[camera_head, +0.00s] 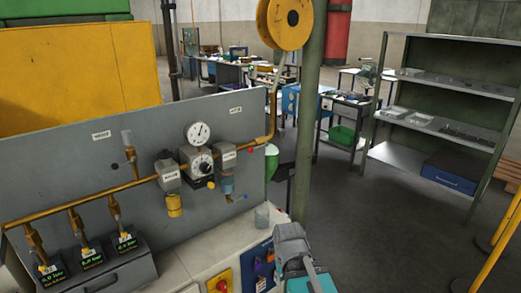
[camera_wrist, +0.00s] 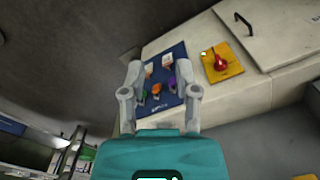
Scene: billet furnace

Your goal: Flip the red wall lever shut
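The red lever (camera_wrist: 220,64) sits on a yellow plate (camera_wrist: 229,73) on the pale cabinet front, right of my gripper in the wrist view. In the head view the red lever (camera_head: 222,285) shows at the bottom edge, partly cut off. My gripper (camera_wrist: 160,72) is open and empty, its two grey fingers apart in front of a blue panel. In the head view my gripper (camera_head: 290,236) is at the bottom, right of the yellow plate, and its fingers cannot be clearly told apart. It is not touching the lever.
The blue panel (camera_wrist: 177,53) carries small orange, purple and green parts. A grey gauge board (camera_head: 60,165) with brass pipes stands above the cabinet. A green post (camera_head: 307,130) rises behind my gripper. Open floor (camera_head: 390,245) lies to the right, with shelving (camera_head: 440,85) behind.

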